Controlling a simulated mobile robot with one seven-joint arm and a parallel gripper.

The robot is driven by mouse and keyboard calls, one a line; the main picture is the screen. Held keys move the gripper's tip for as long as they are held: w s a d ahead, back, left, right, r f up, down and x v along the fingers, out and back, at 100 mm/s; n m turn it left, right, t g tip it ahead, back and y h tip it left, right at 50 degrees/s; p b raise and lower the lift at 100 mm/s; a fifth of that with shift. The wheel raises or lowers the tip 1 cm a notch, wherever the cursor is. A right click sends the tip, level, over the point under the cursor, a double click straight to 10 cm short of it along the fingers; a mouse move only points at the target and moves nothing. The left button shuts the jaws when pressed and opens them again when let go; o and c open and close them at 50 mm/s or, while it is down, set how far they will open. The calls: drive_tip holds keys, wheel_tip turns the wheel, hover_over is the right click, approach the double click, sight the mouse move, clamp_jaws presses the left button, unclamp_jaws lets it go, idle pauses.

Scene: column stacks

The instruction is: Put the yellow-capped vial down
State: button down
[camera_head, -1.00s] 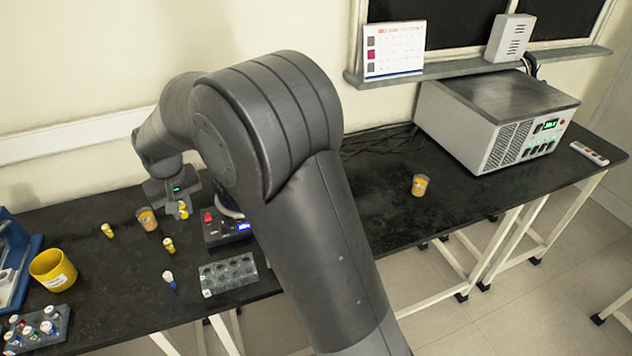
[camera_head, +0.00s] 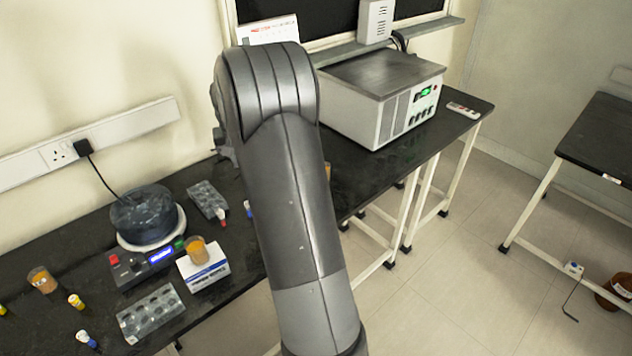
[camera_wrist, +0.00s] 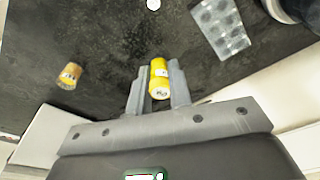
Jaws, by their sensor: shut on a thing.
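My gripper (camera_wrist: 158,88) is shut on a yellow-capped vial (camera_wrist: 158,74) in the wrist view. The vial stands between the two fingers, and dark bench top shows beyond it. I cannot tell whether the vial touches the bench. In the head view my gripper and the held vial are hidden behind my arm. Another yellow vial (camera_head: 76,301) stands on the black bench (camera_head: 235,235) at the lower left of the head view.
In the wrist view an amber jar (camera_wrist: 70,75) is left of my gripper and a grey rack (camera_wrist: 221,28) is upper right. In the head view a hotplate (camera_head: 140,268), a white box (camera_head: 205,271) and another rack (camera_head: 150,313) crowd the left; a large instrument (camera_head: 380,95) stands behind right.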

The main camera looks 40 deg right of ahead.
drive_tip(key=s+d+m, duration=0.2)
drive_tip(key=s+d, duration=0.2)
drive_tip(key=d, duration=0.5)
drive_tip(key=s+d+m, duration=0.2)
drive_tip(key=s+d, duration=0.2)
drive_tip(key=d, duration=0.6)
drive_tip(key=w+a+f, duration=0.2)
drive_tip(key=w+f, duration=0.1)
drive_tip(key=f, duration=0.1)
drive_tip(key=w+a+f, duration=0.2)
drive_tip(key=f, duration=0.1)
drive_tip(key=w+a+f, duration=0.2)
drive_tip(key=w+f, duration=0.1)
drive_tip(key=f, duration=0.1)
drive_tip(key=shift+w+f, duration=0.3)
drive_tip(key=shift+w, duration=0.05)
drive_tip(key=shift+w+a+f, duration=0.25)
drive_tip(key=shift+w+f, duration=0.05)
drive_tip(key=shift+w, duration=0.1)
drive_tip(key=shift+f, duration=1.95)
drive_tip(key=shift+f, duration=0.15)
drive_tip(key=c, duration=1.3)
unclamp_jaws()
